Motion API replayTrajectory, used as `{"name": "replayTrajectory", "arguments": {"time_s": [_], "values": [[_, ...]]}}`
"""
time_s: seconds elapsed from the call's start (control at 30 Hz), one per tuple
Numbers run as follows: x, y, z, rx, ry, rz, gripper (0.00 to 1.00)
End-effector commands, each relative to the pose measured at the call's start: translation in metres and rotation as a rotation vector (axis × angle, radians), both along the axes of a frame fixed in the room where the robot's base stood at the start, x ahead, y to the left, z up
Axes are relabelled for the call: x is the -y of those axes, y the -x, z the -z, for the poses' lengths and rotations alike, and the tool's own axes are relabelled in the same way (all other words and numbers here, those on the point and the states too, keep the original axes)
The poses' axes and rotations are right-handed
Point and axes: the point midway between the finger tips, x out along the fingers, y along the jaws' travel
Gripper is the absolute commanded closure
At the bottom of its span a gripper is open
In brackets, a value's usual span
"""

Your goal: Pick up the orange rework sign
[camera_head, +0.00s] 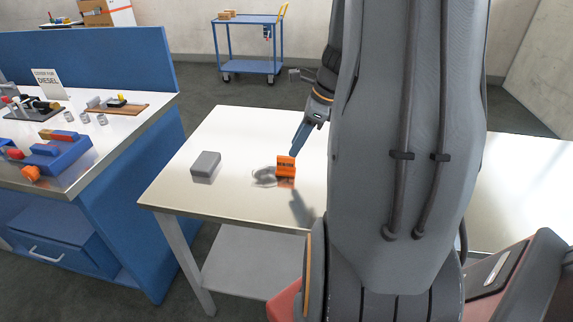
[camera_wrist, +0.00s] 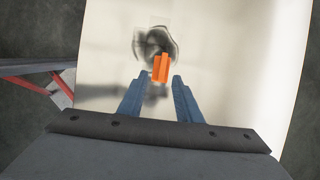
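The orange rework sign (camera_head: 286,166) stands upright on the pale metal table, with dark lettering on its face. In the wrist view the sign (camera_wrist: 160,68) lies just beyond the fingertips, roughly in line with the gap between them. My gripper (camera_head: 299,150) is above the table, close to the sign and slightly above it in the head view. Much of my arm hides the right part of the table in the head view.
A grey box (camera_head: 206,166) sits left of the sign on the table (camera_head: 235,130). A clear or shiny coiled item (camera_head: 264,177) lies beside the sign. A blue workbench (camera_head: 130,150) with parts stands at the left. A blue cart (camera_head: 250,66) stands at the back.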

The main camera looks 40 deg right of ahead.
Motion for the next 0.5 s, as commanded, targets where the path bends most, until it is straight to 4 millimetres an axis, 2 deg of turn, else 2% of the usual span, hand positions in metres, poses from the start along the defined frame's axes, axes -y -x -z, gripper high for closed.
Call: {"name": "replayTrajectory", "arguments": {"time_s": [0.5], "values": [[-0.013, -0.019, 0.044, -0.004, -0.010, 0.021, 0.69]]}}
